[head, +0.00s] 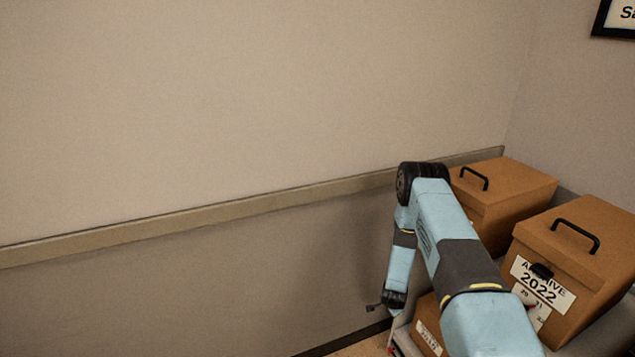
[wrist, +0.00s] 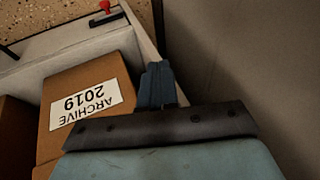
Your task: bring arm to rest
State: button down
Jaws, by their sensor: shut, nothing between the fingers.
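My arm, light blue with dark bands, reaches up from the lower right in the head view and bends down at a black joint. Its lower end hangs in front of the wall, left of the boxes, and the fingers are too small to make out there. In the wrist view my gripper (wrist: 158,84) shows dark blue fingers close together with nothing between them. It is beside a brown archive box (wrist: 112,72) labelled 2019, apart from it as far as I can tell.
A brown box (head: 578,247) labelled 2022 and another brown box (head: 515,200) stand at the right. A lower box (head: 429,338) is partly behind my arm. A rail (head: 220,215) runs along the wall. A red-handled object (wrist: 106,9) lies near a light edge. The left is open.

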jog(key=w+a+r+n+y, duration=0.1)
jog(key=w+r+n, duration=0.15)
jog(key=r, duration=1.05)
jog(key=w+a+r+n, duration=0.1)
jog(key=w+r, duration=0.3)
jog(key=r, duration=1)
jog(key=s+a+r+n+y, duration=0.1)
jog(key=s+r, duration=0.2)
jog(key=r, duration=0.9)
jog(key=s+a+r+n, duration=0.2)
jog(key=s+r, duration=0.1)
jog(key=r, duration=0.9)
jog(key=s+a+r+n, duration=0.1)
jog(key=s+r+n, duration=0.2)
jog(key=s+r, duration=1.4)
jog(key=s+r+n, duration=0.2)
jog(key=s+r, duration=0.1)
jog(key=s, duration=0.8)
jog(key=s+r+n, duration=0.1)
jog(key=s+r, duration=0.3)
jog(key=s, duration=0.7)
jog(key=shift+d+r+n, duration=0.15)
jog(key=shift+r+n, duration=0.1)
jog(key=shift+n, duration=0.1)
jog(key=shift+s, duration=0.2)
